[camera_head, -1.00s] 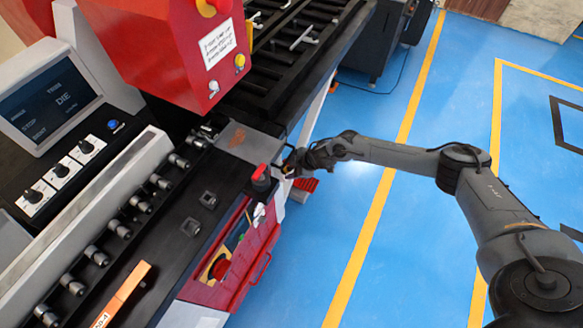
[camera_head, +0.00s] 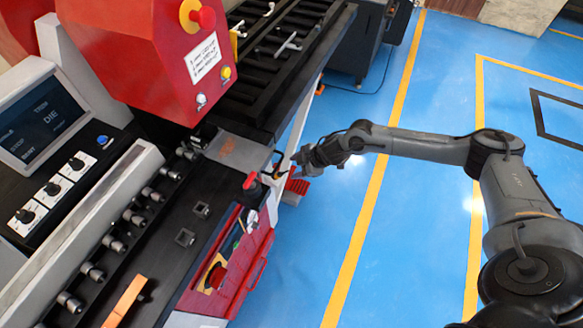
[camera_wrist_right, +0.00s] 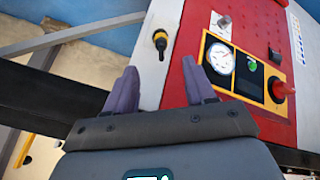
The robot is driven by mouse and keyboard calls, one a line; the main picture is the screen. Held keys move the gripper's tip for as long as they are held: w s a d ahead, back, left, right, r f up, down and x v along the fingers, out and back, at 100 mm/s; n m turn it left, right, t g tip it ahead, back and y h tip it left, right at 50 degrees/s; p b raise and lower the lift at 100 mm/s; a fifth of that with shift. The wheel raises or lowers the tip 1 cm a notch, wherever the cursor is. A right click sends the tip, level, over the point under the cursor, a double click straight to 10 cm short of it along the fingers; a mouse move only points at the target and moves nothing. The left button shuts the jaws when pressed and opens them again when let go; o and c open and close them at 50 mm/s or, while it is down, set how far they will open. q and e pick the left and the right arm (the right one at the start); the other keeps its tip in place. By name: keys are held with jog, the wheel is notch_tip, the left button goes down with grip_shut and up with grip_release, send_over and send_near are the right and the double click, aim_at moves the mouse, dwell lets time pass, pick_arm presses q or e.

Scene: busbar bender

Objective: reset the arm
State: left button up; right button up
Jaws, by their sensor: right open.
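My right arm comes in from the right in the head view. Its gripper (camera_head: 287,164) is beside the right edge of the bending machine (camera_head: 214,227), near a red-topped knob (camera_head: 250,181). In the right wrist view the two purple fingers of my right gripper (camera_wrist_right: 160,92) stand apart with nothing between them. Beyond them is the machine's red and white front with a gauge (camera_wrist_right: 220,58), a green button (camera_wrist_right: 251,64) and a red knob (camera_wrist_right: 283,88). My left gripper is not in view.
A screen (camera_head: 47,118) and dials stand at the left. A red housing (camera_head: 150,55) with a red emergency button (camera_head: 205,17) overhangs the machine. An orange bar (camera_head: 126,300) lies on the bed. The blue floor (camera_head: 330,230) at the right is clear.

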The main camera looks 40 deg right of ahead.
jog(key=shift+s+r, duration=0.2)
jog(key=shift+r, duration=0.05)
